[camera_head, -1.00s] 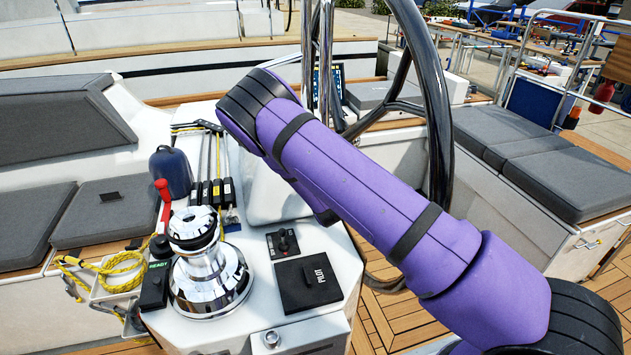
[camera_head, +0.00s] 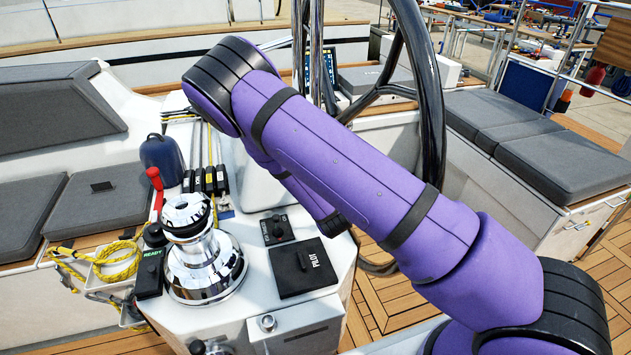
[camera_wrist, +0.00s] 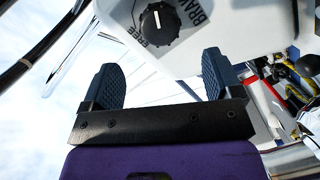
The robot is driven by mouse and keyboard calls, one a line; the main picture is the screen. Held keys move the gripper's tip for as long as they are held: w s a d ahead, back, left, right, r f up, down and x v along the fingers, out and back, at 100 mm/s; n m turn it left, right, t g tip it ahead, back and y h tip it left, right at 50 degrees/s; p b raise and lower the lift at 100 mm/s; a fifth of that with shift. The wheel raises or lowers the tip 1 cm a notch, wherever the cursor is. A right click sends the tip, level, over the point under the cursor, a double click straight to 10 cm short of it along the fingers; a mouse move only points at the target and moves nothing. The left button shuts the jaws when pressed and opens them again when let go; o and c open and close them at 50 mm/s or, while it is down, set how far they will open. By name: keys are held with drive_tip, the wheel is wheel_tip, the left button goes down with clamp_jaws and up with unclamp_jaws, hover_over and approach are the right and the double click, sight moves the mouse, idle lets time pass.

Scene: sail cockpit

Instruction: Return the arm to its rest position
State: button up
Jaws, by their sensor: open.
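My purple arm (camera_head: 350,170) reaches up from the lower right in the head view, bends at a black joint and folds back down behind itself. My gripper is hidden in the head view. In the wrist view my gripper (camera_wrist: 160,85) is open, its two dark blue ridged fingers wide apart with nothing between them. Beyond the fingers is a white housing with a black brake knob (camera_wrist: 157,24), apart from them as far as I can tell.
A chrome winch (camera_head: 203,262) stands on the white console beside a black PILOT cover (camera_head: 303,268) and a small joystick (camera_head: 277,229). The steering wheel (camera_head: 432,120) rises close behind my arm.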

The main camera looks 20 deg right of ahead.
drive_tip(key=s+d+r+m+g, duration=0.1)
drive_tip(key=s+r+m+g, duration=0.15)
drive_tip(key=r, duration=0.55)
drive_tip(key=s+d+r+m+g+y, duration=0.1)
drive_tip(key=s+r+m+g, duration=0.2)
drive_tip(key=r, duration=0.5)
drive_tip(key=s+d+r+m+g, duration=0.2)
drive_tip(key=s+r+m, duration=0.15)
drive_tip(key=r, duration=0.45)
drive_tip(key=s+d+r+g, duration=0.1)
drive_tip(key=s+r, duration=0.3)
drive_tip(key=s, duration=0.5)
drive_tip(key=s+d+r+m+g, duration=0.1)
drive_tip(key=s+r, duration=0.4)
drive_tip(key=s, duration=0.5)
drive_tip(key=s+d+r+m+g, duration=0.1)
drive_tip(key=s+r, duration=0.4)
drive_tip(key=s, duration=0.5)
drive_tip(key=shift+d+r+g, duration=0.15)
drive_tip(key=shift+g, duration=0.3)
